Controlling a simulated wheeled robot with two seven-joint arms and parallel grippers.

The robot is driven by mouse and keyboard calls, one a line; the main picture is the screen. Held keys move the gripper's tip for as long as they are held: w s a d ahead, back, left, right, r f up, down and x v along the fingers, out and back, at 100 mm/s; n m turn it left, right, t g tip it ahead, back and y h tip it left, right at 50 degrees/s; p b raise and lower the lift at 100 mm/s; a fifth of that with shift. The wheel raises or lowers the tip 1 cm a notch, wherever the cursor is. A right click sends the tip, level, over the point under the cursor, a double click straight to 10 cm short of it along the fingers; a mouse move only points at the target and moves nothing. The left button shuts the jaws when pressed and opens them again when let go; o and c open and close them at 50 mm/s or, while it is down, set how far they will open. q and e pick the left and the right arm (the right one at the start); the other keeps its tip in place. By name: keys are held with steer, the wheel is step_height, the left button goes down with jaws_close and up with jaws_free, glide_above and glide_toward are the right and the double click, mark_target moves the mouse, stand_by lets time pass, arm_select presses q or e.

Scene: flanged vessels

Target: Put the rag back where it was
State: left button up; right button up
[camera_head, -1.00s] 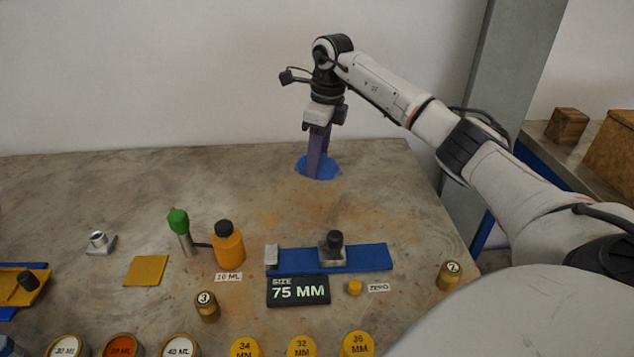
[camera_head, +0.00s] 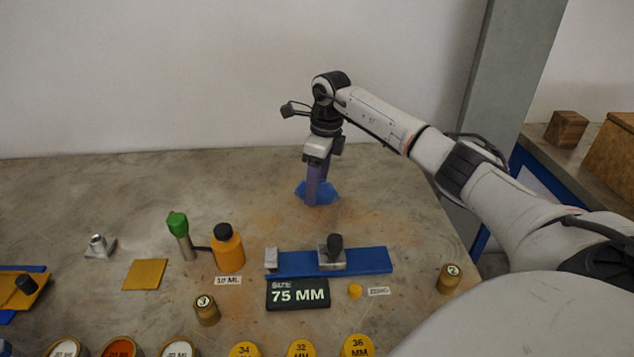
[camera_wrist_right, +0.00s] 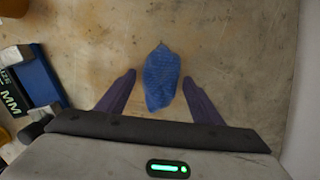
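The blue rag (camera_head: 330,196) is bunched low under my right gripper (camera_head: 317,198), on or just above the back of the table; I cannot tell if it touches the top. In the right wrist view the rag (camera_wrist_right: 161,78) is a narrow crumpled piece between the two purple fingers of my right gripper (camera_wrist_right: 160,76). The fingers stand apart by about the rag's width. The rag travels with the gripper, so it looks held, though thin gaps beside it show in the wrist view. My left gripper is not in view.
A blue rail (camera_head: 365,261) with a slider and a black 75 MM sign (camera_head: 298,293) lie in front. An orange bottle (camera_head: 228,248) and a green-topped tool (camera_head: 180,232) stand left of it. Numbered brass weights and several labelled pots line the front. The back-left tabletop is clear.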

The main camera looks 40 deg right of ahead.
mark_target(323, 187)
step_height(323, 187, up, 12)
steer(key=s, duration=0.1)
steer(key=shift+s+d, duration=0.15)
steer(key=shift+d, duration=0.2)
stand_by(0.8)
